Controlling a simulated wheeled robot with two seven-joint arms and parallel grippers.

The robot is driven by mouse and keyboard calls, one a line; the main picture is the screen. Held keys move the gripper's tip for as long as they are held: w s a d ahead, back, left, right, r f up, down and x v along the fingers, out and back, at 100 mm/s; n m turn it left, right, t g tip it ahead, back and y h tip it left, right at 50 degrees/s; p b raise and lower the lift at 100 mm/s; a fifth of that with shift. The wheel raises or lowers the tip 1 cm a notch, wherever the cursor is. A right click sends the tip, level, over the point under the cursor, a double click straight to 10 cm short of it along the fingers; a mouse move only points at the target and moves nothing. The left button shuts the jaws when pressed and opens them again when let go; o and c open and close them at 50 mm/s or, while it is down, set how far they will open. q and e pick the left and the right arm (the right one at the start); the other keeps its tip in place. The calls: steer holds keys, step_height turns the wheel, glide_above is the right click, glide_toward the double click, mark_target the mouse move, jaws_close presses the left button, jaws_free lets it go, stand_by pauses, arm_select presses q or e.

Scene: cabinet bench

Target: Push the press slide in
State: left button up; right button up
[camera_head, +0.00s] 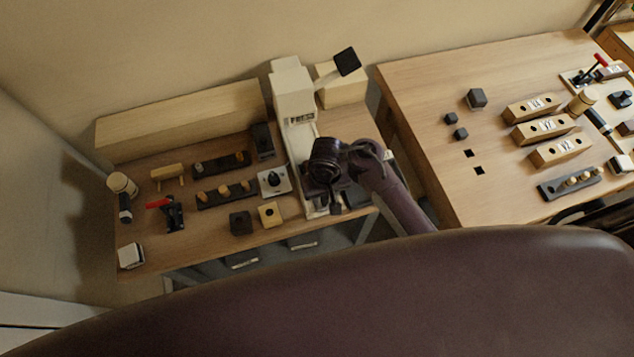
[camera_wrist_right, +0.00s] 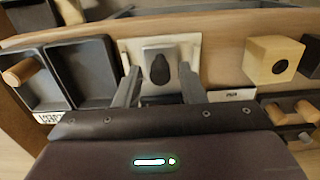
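The cream press (camera_head: 294,95) stands at the back of the left bench, with its pale slide bed (camera_head: 304,150) running toward the bench's front edge. In the right wrist view, the grey slide block with a black knob (camera_wrist_right: 159,66) sits on a pale plate near that edge. My right gripper (camera_head: 331,190) is over the front part of the bed. In the wrist view its two fingers (camera_wrist_right: 158,88) are apart, one on each side of the block. I cannot tell whether they touch it. My right arm hides part of the slide. My left gripper is out of view.
The press lever (camera_head: 347,62) sticks up at the right. A wooden block with a hole (camera_head: 270,214), a plate with a black knob (camera_head: 274,180) and dark peg strips (camera_head: 226,194) stand left of the slide. Dark bins (camera_wrist_right: 84,72) lie on its other side.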

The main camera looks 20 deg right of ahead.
steer(key=c, duration=0.6)
steer(key=shift+w+a, duration=0.1)
steer(key=shift+w, duration=1.65)
steer(key=shift+c, duration=0.2)
steer(key=shift+w, duration=0.6)
steer(key=shift+w+t+b, duration=0.6)
steer(key=shift+w+b, duration=0.1)
steer(key=shift+w, duration=0.55)
